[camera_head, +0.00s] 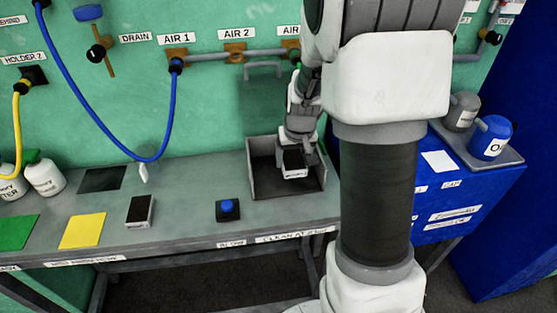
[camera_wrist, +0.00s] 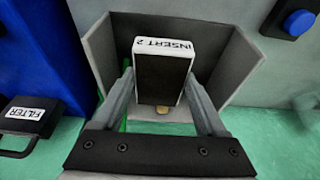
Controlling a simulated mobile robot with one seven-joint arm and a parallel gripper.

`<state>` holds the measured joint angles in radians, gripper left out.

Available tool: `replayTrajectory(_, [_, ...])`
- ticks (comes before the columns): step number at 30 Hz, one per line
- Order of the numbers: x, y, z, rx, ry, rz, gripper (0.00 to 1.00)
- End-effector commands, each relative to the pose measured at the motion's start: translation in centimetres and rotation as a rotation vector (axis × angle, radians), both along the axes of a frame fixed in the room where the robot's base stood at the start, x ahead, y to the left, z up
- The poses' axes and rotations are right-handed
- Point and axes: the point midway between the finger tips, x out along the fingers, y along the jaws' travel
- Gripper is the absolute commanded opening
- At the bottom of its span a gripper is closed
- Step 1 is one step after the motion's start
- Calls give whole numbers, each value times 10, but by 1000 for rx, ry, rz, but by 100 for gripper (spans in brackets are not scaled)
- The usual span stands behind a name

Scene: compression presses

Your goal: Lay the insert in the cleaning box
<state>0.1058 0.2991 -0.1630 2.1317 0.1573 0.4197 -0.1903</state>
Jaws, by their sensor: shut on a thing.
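The insert (camera_wrist: 163,72) is a block with a dark face and a white edge labelled "INSERT 2". My gripper (camera_wrist: 164,92) is shut on it, with one finger on each side, in the wrist view. In the head view the insert (camera_head: 294,163) shows below my gripper (camera_head: 294,146), over the cleaning box. The cleaning box (camera_head: 318,158) is a grey open-topped box with a dark floor at the right end of the bench. Its walls (camera_wrist: 112,48) surround the insert in the wrist view. I cannot tell whether the insert touches the floor.
Another dark-topped block (camera_head: 140,210) lies on the bench (camera_head: 180,220), left of a blue push button (camera_head: 228,208). Yellow (camera_head: 83,231) and green (camera_head: 16,232) mats lie farther left. A blue hose (camera_head: 95,110) hangs from the wall. A blue cabinet (camera_head: 450,200) stands right of the bench.

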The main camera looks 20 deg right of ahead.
Motion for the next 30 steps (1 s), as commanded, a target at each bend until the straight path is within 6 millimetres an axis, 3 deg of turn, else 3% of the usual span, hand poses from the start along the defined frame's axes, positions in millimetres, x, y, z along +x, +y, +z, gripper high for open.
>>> replayTrajectory(3, [20, 5, -13, 0, -1, 1, 0])
replayTrajectory(8, [34, 8, -19, 0, -4, -1, 0])
replayTrajectory(13, [35, 8, -30, 0, -1, -2, 0])
replayTrajectory(20, [35, 8, -61, 0, -1, -3, 0])
replayTrajectory(30, [35, 8, -64, 0, -3, -2, 0])
